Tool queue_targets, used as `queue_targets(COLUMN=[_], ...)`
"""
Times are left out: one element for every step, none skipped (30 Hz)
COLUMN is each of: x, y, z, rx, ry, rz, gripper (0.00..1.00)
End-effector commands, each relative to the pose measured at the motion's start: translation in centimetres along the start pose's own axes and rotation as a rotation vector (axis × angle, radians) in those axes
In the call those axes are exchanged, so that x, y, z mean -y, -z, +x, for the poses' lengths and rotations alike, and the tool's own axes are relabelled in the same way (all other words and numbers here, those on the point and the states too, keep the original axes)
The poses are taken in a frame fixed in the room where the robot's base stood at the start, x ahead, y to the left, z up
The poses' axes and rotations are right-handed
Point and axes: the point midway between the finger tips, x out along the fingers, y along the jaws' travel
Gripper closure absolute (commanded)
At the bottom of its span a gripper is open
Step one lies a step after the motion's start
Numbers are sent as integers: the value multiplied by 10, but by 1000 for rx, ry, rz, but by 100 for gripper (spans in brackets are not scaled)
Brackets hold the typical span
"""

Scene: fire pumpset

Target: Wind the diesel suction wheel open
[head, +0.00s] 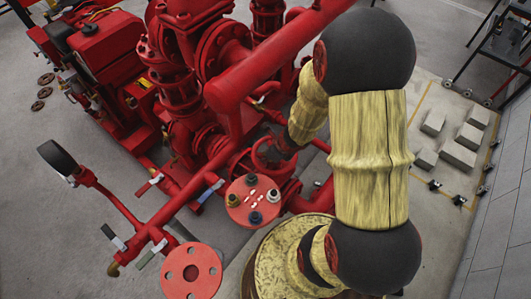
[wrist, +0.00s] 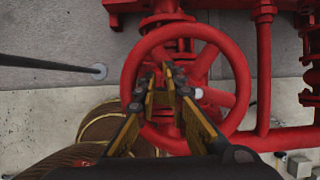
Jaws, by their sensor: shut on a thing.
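The suction wheel is a red spoked handwheel (wrist: 242,80), filling the middle of the wrist view. In the head view the red wheel (head: 260,153) shows partly, among red pipes beside my arm. My gripper (wrist: 172,76) reaches over the near rim, its two brass-coloured fingers angled inward with dark tips close together near the hub. It is shut on the wheel's inner part; whether on a spoke or the hub is hard to tell. In the head view my gripper (head: 284,143) is dark, small and partly hidden at the wheel.
A thick red pipe (head: 262,68) runs close beside my arm. A red flange with bolts (head: 253,201) and another flange (head: 191,271) stand nearer. A red vertical pipe (wrist: 263,75) stands right of the wheel.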

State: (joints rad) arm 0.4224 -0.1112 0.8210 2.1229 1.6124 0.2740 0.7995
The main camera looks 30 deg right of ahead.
Motion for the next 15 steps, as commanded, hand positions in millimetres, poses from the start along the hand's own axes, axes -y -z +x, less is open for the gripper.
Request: queue_targets(x=[-13, -13, -12, -12, -12, -12, -12, -12, -12, -12, -12, -12, -12, -11, -11], y=[20, 20, 19, 19, 19, 18, 18, 17, 15, 14, 13, 11, 10, 8, 6], z=[10, 11, 11, 11, 10, 9, 7, 6, 3, 0, -3, -6, -9, -12, -16], rx=[-35, -35, -35, -35, -35, -35, -35, -35, -35, -35, -35, -35, -34, -34, -32], ry=[-26, -26, -26, -26, -26, -26, -26, -26, -25, -25, -26, -26, -26, -26, -25], rz=[10, 10, 9, 9, 9, 9, 9, 9, 9, 10, 10, 10, 10, 11, 10], gripper=[100, 100, 100, 100, 100, 100, 100, 100, 100, 100, 100, 100, 100, 100, 100])
